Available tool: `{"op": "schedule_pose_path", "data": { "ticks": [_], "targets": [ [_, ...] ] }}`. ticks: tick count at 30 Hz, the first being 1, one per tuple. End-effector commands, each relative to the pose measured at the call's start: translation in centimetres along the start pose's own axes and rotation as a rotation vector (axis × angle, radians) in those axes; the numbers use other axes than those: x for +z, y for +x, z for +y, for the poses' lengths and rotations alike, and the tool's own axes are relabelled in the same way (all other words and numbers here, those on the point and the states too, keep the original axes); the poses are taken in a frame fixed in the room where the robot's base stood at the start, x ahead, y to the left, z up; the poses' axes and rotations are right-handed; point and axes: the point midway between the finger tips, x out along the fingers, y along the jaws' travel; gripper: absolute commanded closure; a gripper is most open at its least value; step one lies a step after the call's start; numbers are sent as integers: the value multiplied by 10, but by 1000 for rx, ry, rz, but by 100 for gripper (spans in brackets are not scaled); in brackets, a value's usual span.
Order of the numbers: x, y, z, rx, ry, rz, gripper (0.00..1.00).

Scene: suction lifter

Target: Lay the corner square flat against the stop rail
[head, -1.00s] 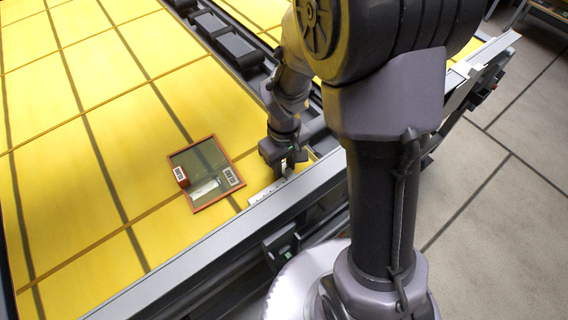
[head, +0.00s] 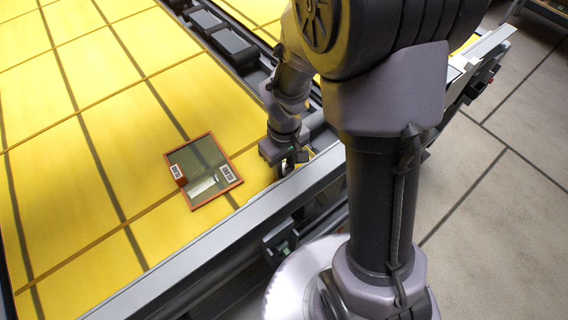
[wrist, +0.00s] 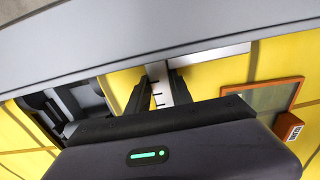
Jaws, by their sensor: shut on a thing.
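The corner square (wrist: 215,56) is a pale metal L with dark scale marks. In the wrist view one leg stands between my fingers and the other runs along the grey stop rail (wrist: 110,42), partly covered by it. My gripper (wrist: 160,86) is shut on the marked leg. In the head view my gripper (head: 286,166) is low over the yellow table, close beside the stop rail (head: 225,238). The square is almost wholly hidden there. I cannot tell whether it touches the rail or lies fully flat.
A red-framed dark panel (head: 204,160) with white labels lies on the yellow table (head: 80,180) left of my gripper; the wrist view shows it at the right (wrist: 266,97). A dark slotted channel (head: 225,35) runs behind. The table's left part is clear.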

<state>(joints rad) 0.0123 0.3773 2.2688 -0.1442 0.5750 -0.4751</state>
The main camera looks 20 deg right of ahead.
Motion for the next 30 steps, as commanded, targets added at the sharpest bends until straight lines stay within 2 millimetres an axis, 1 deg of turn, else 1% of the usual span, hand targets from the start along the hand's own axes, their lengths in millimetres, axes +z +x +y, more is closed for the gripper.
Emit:
{"op": "schedule_pose_path", "data": {
  "ticks": [1,4,13,16,17,20,27,30],
  "targets": [
    [0,0,0,0,0,-1,67],
    [0,0,0,0,0,-1,48],
    [0,-1,0,0,0,0,48],
    [0,-10,0,1,-1,2,48],
    [-1,-15,0,1,-1,3,48],
    [-1,-40,0,2,0,4,48],
    [-1,-120,0,2,-1,5,48],
    [-1,-146,0,1,0,3,48]
  ]
}}
